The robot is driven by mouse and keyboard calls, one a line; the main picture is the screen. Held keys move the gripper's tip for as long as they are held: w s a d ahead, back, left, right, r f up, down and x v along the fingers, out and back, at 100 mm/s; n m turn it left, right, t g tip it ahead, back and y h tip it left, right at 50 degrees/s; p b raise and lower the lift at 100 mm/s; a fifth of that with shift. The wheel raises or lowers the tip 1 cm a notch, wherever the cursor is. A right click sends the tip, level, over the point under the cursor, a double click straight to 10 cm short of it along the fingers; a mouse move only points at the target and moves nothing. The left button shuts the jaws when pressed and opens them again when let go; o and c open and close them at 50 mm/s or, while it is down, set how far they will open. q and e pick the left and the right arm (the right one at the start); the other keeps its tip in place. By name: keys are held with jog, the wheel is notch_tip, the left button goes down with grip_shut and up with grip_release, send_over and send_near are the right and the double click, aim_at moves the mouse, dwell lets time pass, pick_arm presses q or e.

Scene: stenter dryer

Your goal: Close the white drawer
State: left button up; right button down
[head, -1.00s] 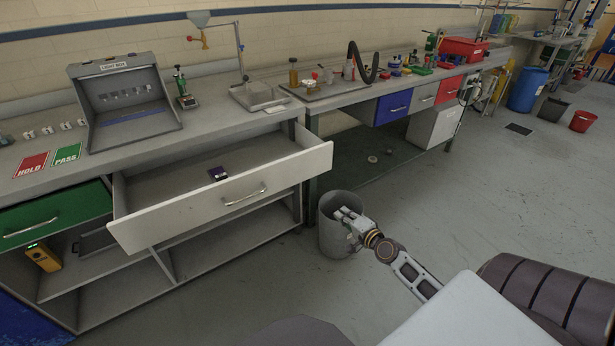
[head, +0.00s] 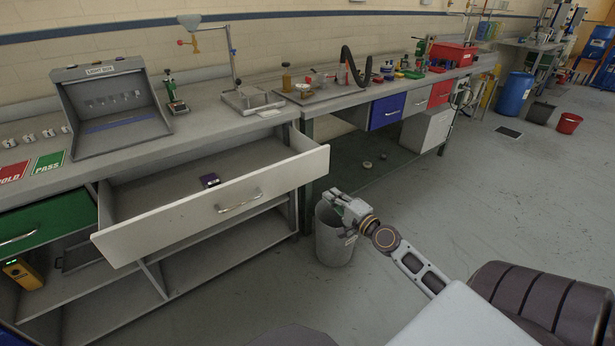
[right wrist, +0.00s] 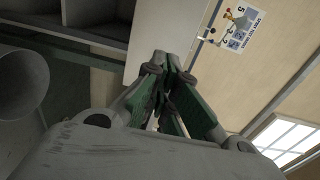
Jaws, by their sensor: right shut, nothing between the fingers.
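The white drawer (head: 155,226) is pulled well out of the bench, with a metal bar handle (head: 238,201) on its front. A small dark purple item (head: 210,181) lies inside it. My right gripper (head: 336,197) is in front of the bench, to the right of the drawer front and lower in the head view, above a grey bin. It is apart from the drawer. In the right wrist view its green-padded fingers (right wrist: 170,65) are together and hold nothing. A pale flat panel, probably the drawer front, shows behind them. My left gripper is not in view.
The grey bin (head: 333,242) stands on the floor below my right gripper. A green drawer (head: 48,226) is at the left, with open shelves below. A light box (head: 108,108) stands on the bench top.

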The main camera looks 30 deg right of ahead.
jog(key=shift+w, duration=0.1)
jog(key=p, duration=0.3)
send_near(303, 172)
jog(key=shift+w, duration=1.6)
jog(key=shift+w+a+r, duration=0.1)
jog(key=shift+w, duration=1.3)
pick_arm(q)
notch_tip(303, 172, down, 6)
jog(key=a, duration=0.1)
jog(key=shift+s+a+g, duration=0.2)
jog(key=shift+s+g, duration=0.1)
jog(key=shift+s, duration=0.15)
pick_arm(e)
jog(key=shift+w, duration=0.55)
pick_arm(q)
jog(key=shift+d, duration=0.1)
pick_arm(e)
jog(key=shift+w, duration=0.2)
